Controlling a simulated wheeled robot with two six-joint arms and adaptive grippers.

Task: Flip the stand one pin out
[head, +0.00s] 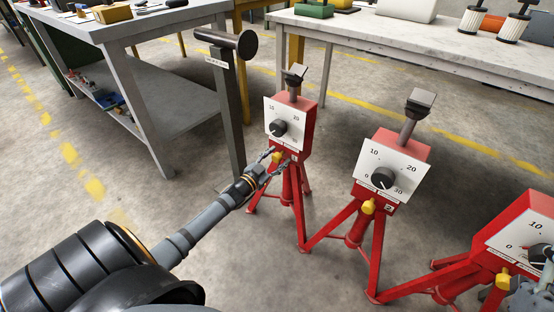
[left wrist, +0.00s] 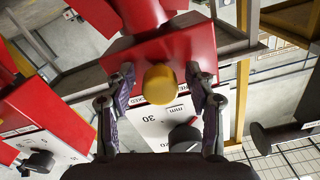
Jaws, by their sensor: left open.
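Three red tripod stands stand in a row in the head view, each with a white dial plate, black knob and yellow pin. The leftmost, stand one (head: 309,130), has its yellow pin (head: 276,157) low on the front, below the dial plate (head: 285,118). My left gripper (head: 279,164) is open at this pin. In the left wrist view the yellow pin (left wrist: 159,84) sits between the two spread fingers, with a visible gap on each side. At the right edge of the head view, grey parts that look like my right gripper (head: 546,268) are cut off by the frame.
The middle stand (head: 402,146) and right stand (head: 532,210) are close on the right. A grey post with a dark round-ended bar (head: 232,44) rises behind my left gripper. Grey workbenches (head: 425,37) stand behind. The floor between my arm and the left bench is clear.

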